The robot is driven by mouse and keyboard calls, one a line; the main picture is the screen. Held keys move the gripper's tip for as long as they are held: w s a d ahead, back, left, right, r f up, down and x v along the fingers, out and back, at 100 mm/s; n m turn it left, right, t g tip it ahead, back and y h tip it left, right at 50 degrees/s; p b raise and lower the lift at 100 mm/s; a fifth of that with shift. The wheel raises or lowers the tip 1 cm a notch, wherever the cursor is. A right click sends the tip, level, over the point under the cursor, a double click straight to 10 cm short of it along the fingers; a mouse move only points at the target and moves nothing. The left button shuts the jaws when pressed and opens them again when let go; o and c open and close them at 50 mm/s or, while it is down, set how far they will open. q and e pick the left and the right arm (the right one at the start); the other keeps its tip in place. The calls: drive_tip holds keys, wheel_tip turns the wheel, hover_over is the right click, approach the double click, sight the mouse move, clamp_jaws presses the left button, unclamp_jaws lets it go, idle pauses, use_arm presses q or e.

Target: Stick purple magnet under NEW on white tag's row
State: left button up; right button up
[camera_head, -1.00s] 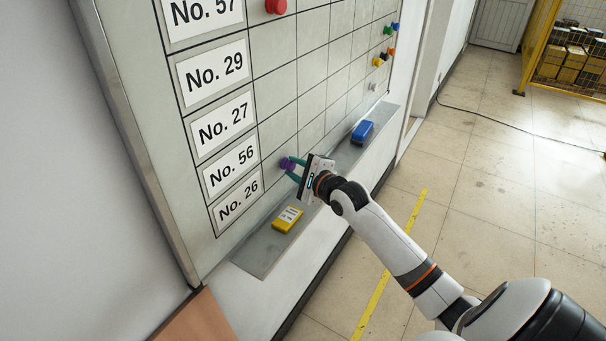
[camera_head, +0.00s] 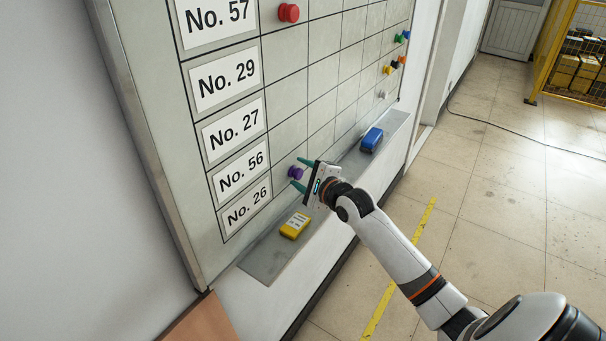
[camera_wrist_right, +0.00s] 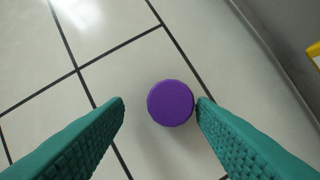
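The purple magnet (camera_head: 295,172) sits on the whiteboard grid, in the first column beside the number labels, seemingly in the bottom row by the white No. 26 label (camera_head: 246,204). My right gripper (camera_head: 299,175) is open at the board, its teal fingers on either side of the magnet. In the right wrist view the round purple magnet (camera_wrist_right: 171,103) lies between the fingertips, close to or touching the right one, with a clear gap to the left one. A pale grey magnet (camera_head: 381,95) sits farther along the board. Column headings, including NEW, are out of view. My left gripper is not in view.
A red magnet (camera_head: 289,12) sits in the No. 57 row. Several coloured magnets are grouped at the board's far edge. The ledge (camera_head: 268,262) below holds a yellow box (camera_head: 295,226) and a blue eraser-like object (camera_head: 372,139). Nearby grid cells are clear.

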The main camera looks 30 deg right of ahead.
drive_tip(key=shift+s, duration=0.2)
drive_tip(key=shift+s, duration=0.3)
drive_tip(key=s+r+b, duration=0.2)
drive_tip(key=s, duration=0.9)
drive_tip(key=shift+d+r, duration=0.2)
drive_tip(key=shift+d, duration=0.15)
